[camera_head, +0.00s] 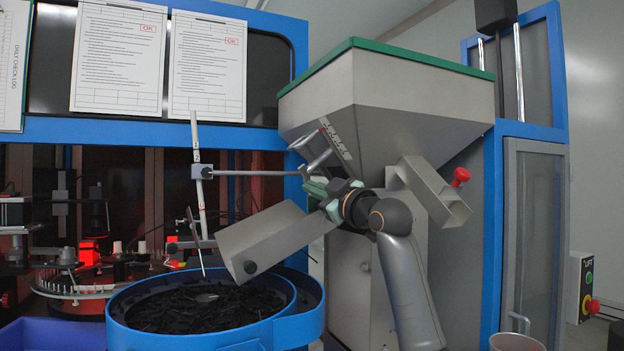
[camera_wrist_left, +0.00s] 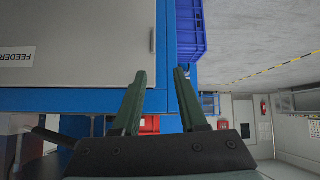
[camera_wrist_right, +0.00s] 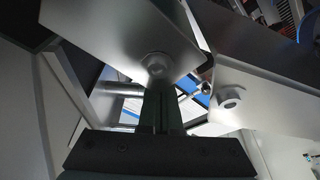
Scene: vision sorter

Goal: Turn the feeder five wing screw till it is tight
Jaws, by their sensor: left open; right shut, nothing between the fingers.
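I cannot clearly make out a wing screw. The feeder's grey hopper (camera_head: 400,100) has a green rim. A silver handle-like part (camera_head: 319,160) is just above my right gripper (camera_head: 311,187), which is shut and empty in front of the hopper. In the right wrist view its closed fingers (camera_wrist_right: 161,92) overlap a round silver boss (camera_wrist_right: 157,66) on a grey plate; contact is unclear. My left gripper (camera_wrist_left: 160,75) is open and empty, facing a grey panel.
A measuring rod (camera_head: 198,165) on a horizontal bar stands left of my right gripper. A cup (camera_head: 515,340) and a control box (camera_head: 581,285) are at lower right. Dark parts fill the bowl.

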